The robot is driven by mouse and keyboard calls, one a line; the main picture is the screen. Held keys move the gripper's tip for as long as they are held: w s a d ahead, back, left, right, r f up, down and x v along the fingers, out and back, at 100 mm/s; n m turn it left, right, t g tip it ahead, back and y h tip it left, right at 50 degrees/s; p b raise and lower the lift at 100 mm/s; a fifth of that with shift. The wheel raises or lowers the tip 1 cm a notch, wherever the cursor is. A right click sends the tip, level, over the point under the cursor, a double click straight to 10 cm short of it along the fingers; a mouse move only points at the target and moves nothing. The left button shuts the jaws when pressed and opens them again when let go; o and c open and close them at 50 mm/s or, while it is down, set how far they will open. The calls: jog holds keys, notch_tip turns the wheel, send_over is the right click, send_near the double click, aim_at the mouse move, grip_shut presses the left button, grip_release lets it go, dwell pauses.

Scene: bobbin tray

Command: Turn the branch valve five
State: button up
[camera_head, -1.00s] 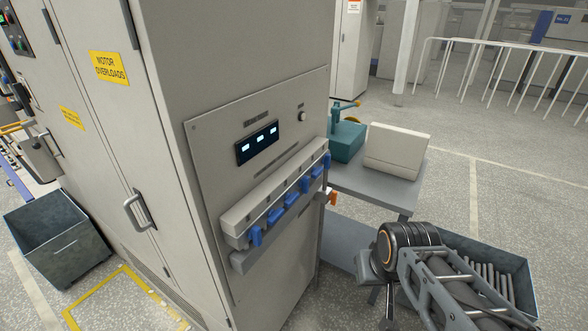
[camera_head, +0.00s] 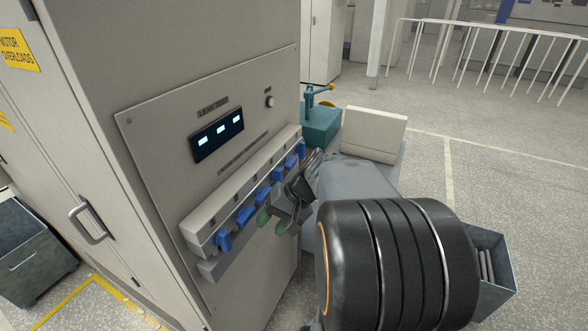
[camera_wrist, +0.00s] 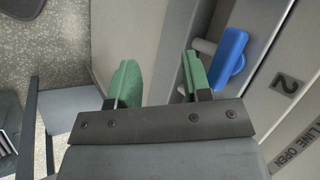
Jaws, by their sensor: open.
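A row of blue valve handles, one of them the blue lever (camera_head: 244,216), runs along a pale manifold (camera_head: 240,185) on the cabinet front. I cannot read in the head view which one is five. My gripper (camera_head: 272,222) is open and empty, its green fingertips just below and in front of the middle handles. In the wrist view my gripper (camera_wrist: 160,75) has both green fingers apart. A blue handle (camera_wrist: 231,55) lies just right of the right finger, outside the gap, beside a label reading 2. Whether the finger touches it cannot be told.
The cabinet panel carries a lit display (camera_head: 218,135) and a knob (camera_head: 269,101). To the right stand a teal device (camera_head: 320,125) and a beige box (camera_head: 374,132) on a grey table. A grey bin (camera_head: 495,290) is partly hidden by my arm. Open floor lies further right.

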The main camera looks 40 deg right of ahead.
jog(key=w+d+m+t+y+b, duration=0.1)
jog(key=w+d+m+t+y, duration=0.3)
jog(key=d, duration=0.6)
jog(key=m+t+h+b, duration=0.1)
jog(key=m+t+h, duration=0.1)
jog(key=t, duration=0.7)
send_near(294, 164)
jog(key=shift+h, duration=0.3)
jog(key=p+x, duration=0.1)
jog(key=x, duration=0.8)
jog(key=shift+a+r, duration=0.1)
jog(key=shift+r, duration=0.1)
jog(key=shift+c, duration=0.4)
grip_shut()
